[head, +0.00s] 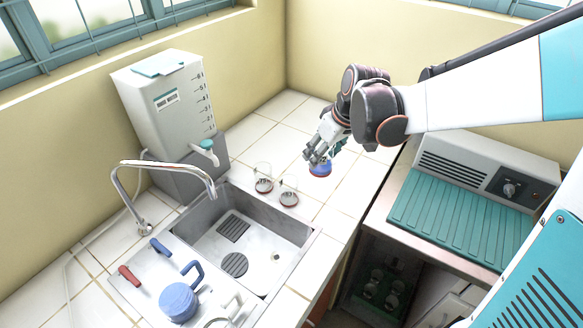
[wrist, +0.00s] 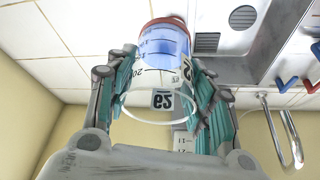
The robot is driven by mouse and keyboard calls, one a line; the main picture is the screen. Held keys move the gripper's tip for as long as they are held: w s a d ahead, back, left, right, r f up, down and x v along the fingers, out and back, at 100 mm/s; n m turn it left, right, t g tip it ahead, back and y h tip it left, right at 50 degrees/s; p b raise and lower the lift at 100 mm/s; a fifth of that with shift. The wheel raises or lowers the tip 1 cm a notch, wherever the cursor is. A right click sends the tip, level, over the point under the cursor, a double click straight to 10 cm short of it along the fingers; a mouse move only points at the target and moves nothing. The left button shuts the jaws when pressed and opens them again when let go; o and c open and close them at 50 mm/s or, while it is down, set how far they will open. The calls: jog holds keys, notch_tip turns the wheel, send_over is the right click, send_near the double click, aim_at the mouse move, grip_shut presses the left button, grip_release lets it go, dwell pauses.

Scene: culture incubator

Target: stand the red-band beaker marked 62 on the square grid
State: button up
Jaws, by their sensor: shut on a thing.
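The red-band beaker marked 62 (head: 320,171) holds blue liquid and is in my gripper (head: 317,156), over the tiled counter right of the sink. In the wrist view the beaker (wrist: 165,50) has a red band at its base, and its 62 label reads upside down. My gripper (wrist: 160,75) is shut on it, with a finger on each side. I cannot tell whether its base touches the tiles. The square grid (head: 233,228) is a dark slatted piece on the sink floor; it also shows in the wrist view (wrist: 207,42).
Two clear beakers with reddish bases (head: 263,186) (head: 289,198) stand between the sink (head: 285,233) and my gripper. A round grid (head: 234,265) lies nearer in the sink. The tap (head: 165,166) arches over the left rim. A dispenser (head: 170,115) stands behind.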

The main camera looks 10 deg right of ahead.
jog(key=s+a+f+n+b, duration=0.1)
jog(key=a+f+b, duration=0.1)
jog(key=a+f, duration=0.5)
jog(key=s+a+f+n+g+y+b, duration=0.1)
jog(key=a+f+n, duration=0.1)
jog(key=f, duration=0.9)
jog(key=s+a+f+n+b, duration=0.1)
jog(key=s+a+f+b, duration=0.1)
jog(key=a+f, duration=0.5)
jog(key=w+a+f, duration=0.3)
jog(key=w+a, duration=0.9)
jog(key=w, duration=0.2)
jog(key=shift+n, duration=0.3)
jog(key=shift+f+b, duration=1.6)
jog(key=shift+f, duration=1.35)
jog(key=shift+w+a+f, duration=0.15)
jog(key=shift+a+f, duration=0.05)
jog(key=shift+f+b, duration=0.1)
jog(key=shift+b, duration=0.2)
jog(key=o, duration=1.1)
